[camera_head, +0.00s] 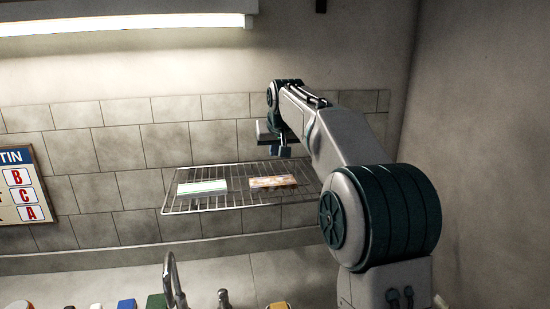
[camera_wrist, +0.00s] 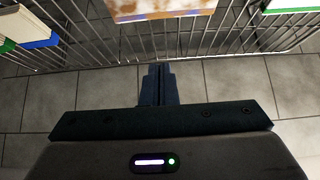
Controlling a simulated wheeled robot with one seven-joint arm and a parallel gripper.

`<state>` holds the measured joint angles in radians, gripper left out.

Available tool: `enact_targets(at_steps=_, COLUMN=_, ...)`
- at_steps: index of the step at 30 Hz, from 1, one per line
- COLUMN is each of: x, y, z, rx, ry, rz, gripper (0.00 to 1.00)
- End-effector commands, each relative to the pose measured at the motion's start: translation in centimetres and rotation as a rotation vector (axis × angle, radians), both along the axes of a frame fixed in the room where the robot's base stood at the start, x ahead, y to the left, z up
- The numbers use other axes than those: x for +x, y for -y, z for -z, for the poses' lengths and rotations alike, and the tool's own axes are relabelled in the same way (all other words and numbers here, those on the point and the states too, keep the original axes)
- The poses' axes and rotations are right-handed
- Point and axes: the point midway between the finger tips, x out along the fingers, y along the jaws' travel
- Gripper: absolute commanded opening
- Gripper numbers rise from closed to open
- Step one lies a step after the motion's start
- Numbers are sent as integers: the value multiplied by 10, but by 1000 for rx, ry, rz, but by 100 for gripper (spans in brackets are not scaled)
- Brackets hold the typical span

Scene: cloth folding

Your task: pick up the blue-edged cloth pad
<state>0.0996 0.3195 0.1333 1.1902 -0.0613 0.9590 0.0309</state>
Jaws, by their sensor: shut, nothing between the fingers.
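In the wrist view a pale pad with a blue edge (camera_wrist: 38,41) is at the upper left, partly cut off by the picture's edge. I cannot make it out on the rack in the head view, where my arm covers the right end. My gripper (camera_head: 280,152) hangs above the back of the wire rack, fingers shut and empty. In the wrist view its closed fingers (camera_wrist: 158,72) are to the right of the blue-edged pad and apart from it.
A tan-orange pad (camera_head: 273,182) and a white pad with green edge (camera_head: 203,188) lie on the wire rack (camera_head: 222,203). A green edge (camera_wrist: 6,46) shows beside the blue-edged pad. A tiled wall stands behind. Small coloured items and a tap (camera_head: 172,280) are below.

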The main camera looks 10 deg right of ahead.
Motion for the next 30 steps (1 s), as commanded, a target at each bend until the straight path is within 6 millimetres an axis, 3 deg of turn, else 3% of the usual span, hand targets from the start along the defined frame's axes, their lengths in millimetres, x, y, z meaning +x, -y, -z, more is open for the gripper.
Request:
enact_targets(at_steps=13, x=56, y=-1, z=70, rx=0, ry=-5, rz=-1, gripper=0)
enact_targets(at_steps=21, x=28, y=-1, z=70, rx=0, ry=-1, rz=-2, gripper=0)
enact_targets(at_steps=30, x=16, y=0, z=71, rx=1, ry=-1, rz=-1, gripper=0)
